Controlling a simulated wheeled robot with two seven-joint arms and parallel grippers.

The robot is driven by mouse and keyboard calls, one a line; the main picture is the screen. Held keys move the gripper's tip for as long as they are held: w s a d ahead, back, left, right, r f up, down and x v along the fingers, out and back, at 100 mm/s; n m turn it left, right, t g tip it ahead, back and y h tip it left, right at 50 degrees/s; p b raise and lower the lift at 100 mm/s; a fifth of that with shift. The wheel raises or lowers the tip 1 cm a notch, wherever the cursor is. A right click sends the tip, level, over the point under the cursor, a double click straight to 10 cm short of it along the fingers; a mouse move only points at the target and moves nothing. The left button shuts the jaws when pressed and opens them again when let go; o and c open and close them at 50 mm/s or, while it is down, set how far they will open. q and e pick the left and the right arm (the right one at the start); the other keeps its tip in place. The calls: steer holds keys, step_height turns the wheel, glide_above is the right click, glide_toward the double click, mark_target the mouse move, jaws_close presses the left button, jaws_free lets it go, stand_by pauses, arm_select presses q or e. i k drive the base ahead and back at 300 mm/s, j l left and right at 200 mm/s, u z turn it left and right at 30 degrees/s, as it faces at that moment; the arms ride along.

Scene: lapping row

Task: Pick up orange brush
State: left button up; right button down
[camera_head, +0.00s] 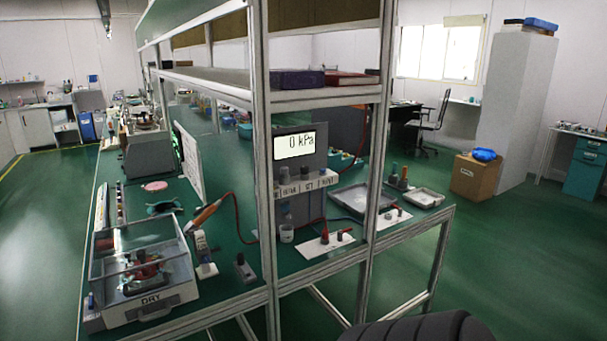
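A slim orange tool (205,215) shows on the green-topped bench, right behind the clear-lidded box marked DRY. It is tilted, and a red cord appears to run from its upper end. It is the only clearly orange long object I see, but it is too small to tell whether it is the brush; no bristles can be made out. Neither of my grippers is in view.
The DRY box (145,280) stands at the bench's near left corner. A metal shelf post (264,170) rises at the bench's front edge. A cardboard box (475,178) stands at right.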

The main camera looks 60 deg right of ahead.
mark_target(404, 172)
steer(key=z, duration=2.7)
steer(key=i+l+z, duration=0.25)
steer(key=i+l, duration=0.15)
steer(key=i+l+z, duration=0.3)
steer(key=i, duration=0.3)
steer(key=i+l+z, duration=0.1)
steer(key=i+z, duration=0.15)
steer(key=i, duration=0.25)
steer(key=i+z, duration=0.3)
steer(key=i, duration=0.25)
steer(key=i+l+u, duration=0.1)
steer(key=i+u, duration=0.35)
steer(key=i+l+u, duration=0.2)
steer(key=u, duration=0.25)
steer(key=i+l+u, duration=0.35)
steer(key=u, duration=0.15)
steer(key=i, duration=0.05)
